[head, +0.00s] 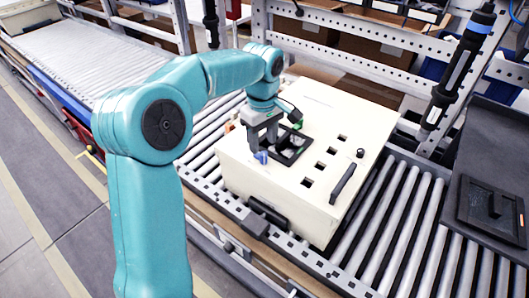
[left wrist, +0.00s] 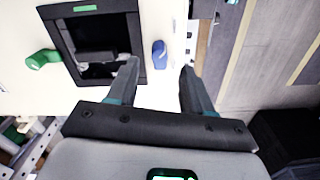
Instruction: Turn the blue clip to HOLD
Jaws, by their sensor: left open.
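The small blue clip (head: 261,157) sits on the cream box (head: 330,112), beside the near-left corner of a black square frame around an opening. In the left wrist view the blue clip (left wrist: 159,54) stands upright in the picture, close to the frame's right edge. My left gripper (head: 262,147) is over that edge of the box, pointing down, its fingers apart. In the left wrist view the left gripper's fingertips (left wrist: 160,69) lie on either side of the line to the clip, with nothing held. I cannot read any HOLD mark. My right gripper is out of view.
A green clip (left wrist: 43,58) sits at the frame's other side. The black frame (left wrist: 140,35) surrounds a dark recess. A black handle (head: 343,184) and several square holes are on the box top. The box stands on a roller conveyor (head: 400,225); a black tool (head: 462,65) hangs at right.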

